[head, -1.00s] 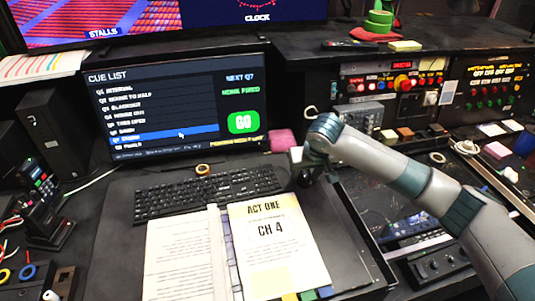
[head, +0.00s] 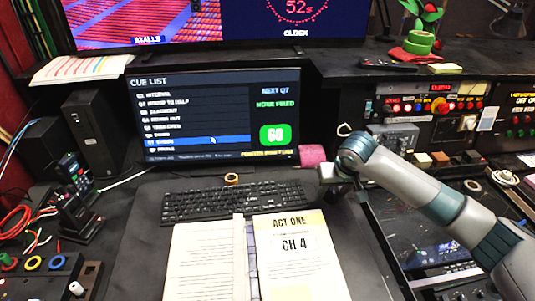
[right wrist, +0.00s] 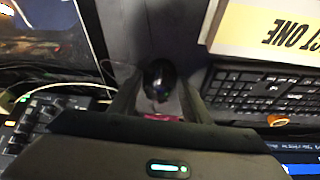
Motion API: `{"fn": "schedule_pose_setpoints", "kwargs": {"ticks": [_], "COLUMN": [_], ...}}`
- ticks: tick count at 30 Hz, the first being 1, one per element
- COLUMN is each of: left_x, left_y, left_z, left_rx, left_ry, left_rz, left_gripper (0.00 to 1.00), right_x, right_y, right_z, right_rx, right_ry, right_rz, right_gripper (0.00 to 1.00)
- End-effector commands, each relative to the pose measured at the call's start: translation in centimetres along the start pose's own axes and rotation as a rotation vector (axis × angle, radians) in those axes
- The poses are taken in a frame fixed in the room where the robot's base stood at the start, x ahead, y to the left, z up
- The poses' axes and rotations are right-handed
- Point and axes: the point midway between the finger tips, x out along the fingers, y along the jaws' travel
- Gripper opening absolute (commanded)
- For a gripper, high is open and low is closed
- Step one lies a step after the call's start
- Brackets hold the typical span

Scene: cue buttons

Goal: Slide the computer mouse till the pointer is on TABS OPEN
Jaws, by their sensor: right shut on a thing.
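The monitor (head: 200,85) shows a cue list. Its TABS OPEN row (head: 165,127) is in the middle of the list. My right gripper (head: 337,190) is low over the desk, just right of the keyboard. In the right wrist view its fingers are on either side of the dark computer mouse (right wrist: 158,76), shut on it. In the head view the gripper hides the mouse. My left gripper is not in view.
The keyboard (head: 235,202) lies left of the gripper, with an open script (head: 295,262) in front of it. A pink block (head: 312,155) stands behind the gripper. Control panels (head: 430,107) are at the right.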

Motion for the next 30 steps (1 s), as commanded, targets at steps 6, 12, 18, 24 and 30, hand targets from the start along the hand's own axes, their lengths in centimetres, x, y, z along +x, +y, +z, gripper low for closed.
{"fn": "schedule_pose_setpoints", "kwargs": {"ticks": [6,12,18,24,30], "left_x": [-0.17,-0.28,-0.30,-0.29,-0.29], "left_y": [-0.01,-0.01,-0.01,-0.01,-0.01], "left_z": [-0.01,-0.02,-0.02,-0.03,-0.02], "left_rx": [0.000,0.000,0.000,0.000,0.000], "left_ry": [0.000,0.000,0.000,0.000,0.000], "left_rz": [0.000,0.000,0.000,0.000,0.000], "left_gripper": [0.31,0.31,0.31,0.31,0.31], "right_x": [0.22,0.43,0.55,0.56,0.57], "right_y": [0.01,0.02,0.02,0.02,0.01], "right_z": [-0.51,-0.91,-1.05,-1.02,-1.00], "right_rx": [0.000,-0.001,-0.001,-0.001,-0.001], "right_ry": [0.000,0.000,0.000,-0.001,-0.001], "right_rz": [0.000,0.000,0.000,0.000,0.000], "right_gripper": [0.35,0.35,0.35,0.35,0.35]}}
